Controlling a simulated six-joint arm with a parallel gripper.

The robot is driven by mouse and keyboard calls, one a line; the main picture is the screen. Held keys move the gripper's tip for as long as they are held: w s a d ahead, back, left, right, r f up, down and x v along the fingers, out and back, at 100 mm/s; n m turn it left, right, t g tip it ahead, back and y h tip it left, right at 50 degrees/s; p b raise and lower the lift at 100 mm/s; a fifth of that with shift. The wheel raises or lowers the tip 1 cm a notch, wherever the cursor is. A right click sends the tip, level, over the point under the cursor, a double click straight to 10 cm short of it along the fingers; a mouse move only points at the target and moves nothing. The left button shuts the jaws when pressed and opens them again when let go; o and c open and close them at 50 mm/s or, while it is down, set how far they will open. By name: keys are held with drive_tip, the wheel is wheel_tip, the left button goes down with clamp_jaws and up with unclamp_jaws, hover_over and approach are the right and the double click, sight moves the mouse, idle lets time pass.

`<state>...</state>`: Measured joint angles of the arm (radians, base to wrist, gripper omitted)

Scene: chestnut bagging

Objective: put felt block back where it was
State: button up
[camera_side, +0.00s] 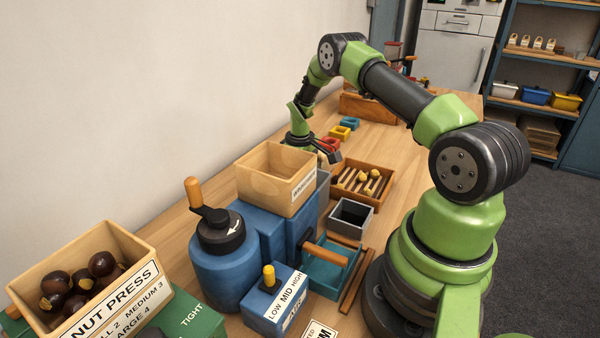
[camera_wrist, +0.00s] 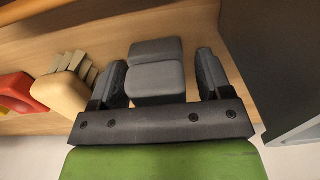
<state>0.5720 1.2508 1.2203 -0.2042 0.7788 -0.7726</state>
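A grey block (camera_wrist: 157,82), which looks like the felt block, lies between the fingers of my gripper (camera_wrist: 160,82) in the wrist view. It shows two stacked or adjoining grey faces. The fingers stand on either side of it, with a narrow gap visible at the right finger; contact on the left is unclear. In the side view my gripper (camera_side: 334,156) is low over the table, behind the wooden hopper box and near the tray of sticks. I cannot make out the grey block in the side view.
The wooden hopper box (camera_side: 272,181) on the blue machine (camera_side: 222,268) stands close to my gripper. A wooden tray (camera_side: 382,201) with sticks and a grey open bin (camera_side: 351,217) are nearby. Red and yellow pieces (camera_side: 341,132) lie behind. In the wrist view a dark panel (camera_wrist: 275,60) stands right.

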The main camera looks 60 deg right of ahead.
wheel_tip(320, 180, up, 12)
drive_tip(key=shift+f, duration=0.1)
drive_tip(key=s+a+r+m+t, duration=0.2)
drive_tip(key=s+a+r+t, duration=0.1)
drive_tip(key=a+r, duration=1.1)
drive_tip(key=s+a+r+m+t+y, duration=0.1)
drive_tip(key=s+a+r+t, duration=0.1)
drive_tip(key=s+a, duration=0.3)
drive_tip(key=s+a+r+m+t+y, duration=0.1)
drive_tip(key=s+a, duration=0.4)
drive_tip(key=s, duration=0.6)
wheel_tip(320, 180, up, 2)
drive_tip(key=shift+a+r+t, duration=0.15)
drive_tip(key=shift+r+t, duration=0.1)
drive_tip(key=shift+t, duration=0.35)
